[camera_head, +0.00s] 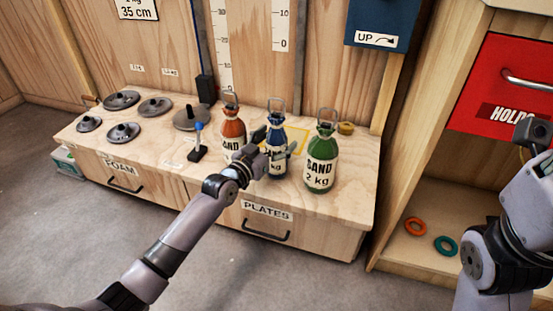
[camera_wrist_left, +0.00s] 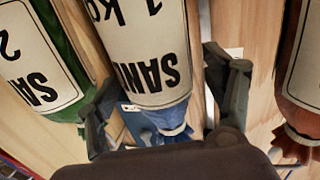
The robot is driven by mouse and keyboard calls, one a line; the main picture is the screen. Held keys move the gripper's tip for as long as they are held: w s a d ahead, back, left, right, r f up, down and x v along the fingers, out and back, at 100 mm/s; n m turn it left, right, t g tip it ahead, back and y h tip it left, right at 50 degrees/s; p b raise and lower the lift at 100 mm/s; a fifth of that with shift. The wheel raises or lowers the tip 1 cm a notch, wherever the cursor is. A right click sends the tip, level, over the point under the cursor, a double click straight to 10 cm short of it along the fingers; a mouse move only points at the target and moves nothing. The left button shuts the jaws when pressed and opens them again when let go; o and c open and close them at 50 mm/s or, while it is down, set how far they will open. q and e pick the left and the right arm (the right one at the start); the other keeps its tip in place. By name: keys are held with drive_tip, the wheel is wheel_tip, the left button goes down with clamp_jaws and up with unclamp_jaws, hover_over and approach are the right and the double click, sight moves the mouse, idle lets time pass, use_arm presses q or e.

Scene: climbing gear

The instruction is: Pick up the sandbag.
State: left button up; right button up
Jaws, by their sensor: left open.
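Three sandbags with carrying loops stand upright on the wooden bench: an orange one (camera_head: 233,128), a blue one (camera_head: 277,133) and a green one (camera_head: 322,160) labelled 2 kg. My left gripper (camera_head: 271,147) is open at the front of the blue bag and hides part of its label. In the left wrist view the blue bag (camera_wrist_left: 150,60), labelled 1 kg, appears upside down between the two open fingers (camera_wrist_left: 165,100). I cannot tell whether the fingers touch it. The green bag (camera_wrist_left: 45,60) and orange bag (camera_wrist_left: 300,70) flank it.
Several dark round plates (camera_head: 123,132) lie on the bench's left. A small blue-topped item (camera_head: 198,142) stands left of the orange bag. A yellow tape roll (camera_head: 346,128) lies behind the green bag. Orange (camera_head: 415,226) and teal (camera_head: 445,245) rings lie in the right shelf.

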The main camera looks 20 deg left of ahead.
use_arm(q)
drive_tip(key=shift+c, duration=0.5)
clamp_jaws()
idle(0.5)
drive_tip(key=shift+r, duration=0.25)
